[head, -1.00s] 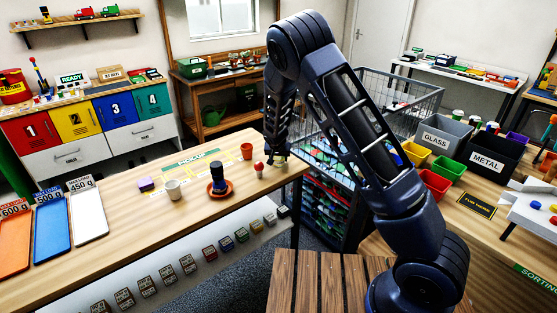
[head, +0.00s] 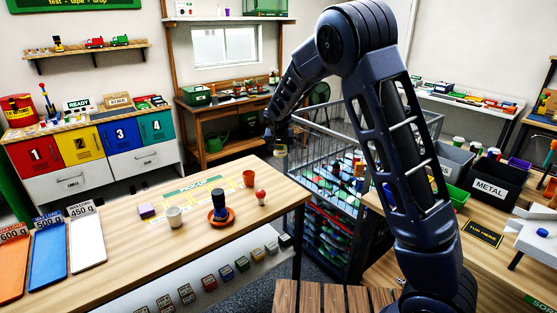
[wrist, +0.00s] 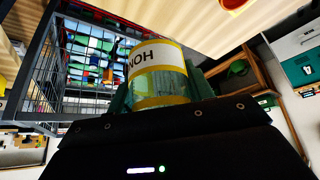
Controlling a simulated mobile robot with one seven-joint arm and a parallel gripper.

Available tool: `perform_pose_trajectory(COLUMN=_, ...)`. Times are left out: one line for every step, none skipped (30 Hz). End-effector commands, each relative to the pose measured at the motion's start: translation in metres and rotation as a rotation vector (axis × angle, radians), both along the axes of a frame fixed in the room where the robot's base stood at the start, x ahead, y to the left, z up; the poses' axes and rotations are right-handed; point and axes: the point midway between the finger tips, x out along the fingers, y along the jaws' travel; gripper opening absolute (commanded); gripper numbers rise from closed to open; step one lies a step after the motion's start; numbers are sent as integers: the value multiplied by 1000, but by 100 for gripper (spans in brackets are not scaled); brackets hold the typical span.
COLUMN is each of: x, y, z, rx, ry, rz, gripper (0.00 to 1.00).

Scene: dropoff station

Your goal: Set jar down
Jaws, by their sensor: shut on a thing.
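The jar (wrist: 158,75), glassy with a yellow rim and a white label reading "HON", stands out in the wrist view. It also shows small in the head view (head: 281,151). My gripper (wrist: 165,98) is shut on it, its fingers at the jar's sides. In the head view my gripper (head: 280,142) holds the jar in the air, past the far right part of the pickup table (head: 130,252). The jar's lower end in the wrist view is hidden by the gripper body.
On the pickup table are an orange cup (head: 249,178), a red-topped piece (head: 261,197), a dark-topped item on an orange saucer (head: 221,217), a white mug (head: 174,217) and a purple block (head: 147,210). A wire cage (head: 340,180) stands right of it. The METAL bin (head: 490,188) is farther right.

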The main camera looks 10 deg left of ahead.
Motion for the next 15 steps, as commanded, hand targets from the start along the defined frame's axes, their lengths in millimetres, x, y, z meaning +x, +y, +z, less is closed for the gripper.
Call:
perform_pose_trajectory(x=0, y=0, z=4, rx=0, ry=0, rz=0, gripper=24)
perform_pose_trajectory(x=0, y=0, z=6, rx=0, ry=0, rz=0, gripper=24)
perform_pose_trajectory(x=0, y=0, z=8, rx=-1, ry=1, rz=0, gripper=24)
perform_pose_trajectory(x=0, y=0, z=9, rx=-1, ry=1, rz=0, gripper=24)
perform_pose_trajectory(x=0, y=0, z=9, rx=-1, ry=1, rz=0, gripper=24)
perform_pose_trajectory(x=0, y=0, z=10, rx=-1, ry=1, rz=0, gripper=24)
perform_pose_trajectory(x=0, y=0, z=10, rx=-1, ry=1, rz=0, gripper=24)
perform_pose_trajectory(x=0, y=0, z=11, rx=-1, ry=1, rz=0, gripper=24)
perform_pose_trajectory(x=-1, y=2, z=11, rx=-1, ry=1, rz=3, gripper=24)
perform_pose_trajectory(x=-1, y=4, z=10, rx=-2, ry=0, rz=5, gripper=24)
perform_pose_trajectory(x=-2, y=8, z=11, rx=-2, ry=0, rz=8, gripper=24)
perform_pose_trajectory(x=-3, y=15, z=11, rx=-2, ry=-1, rz=14, gripper=24)
perform_pose_trajectory(x=-4, y=22, z=11, rx=-2, ry=-2, rz=20, gripper=24)
perform_pose_trajectory(x=-6, y=30, z=12, rx=-3, ry=-3, rz=27, gripper=24)
perform_pose_trajectory(x=-8, y=42, z=12, rx=-4, ry=-3, rz=37, gripper=24)
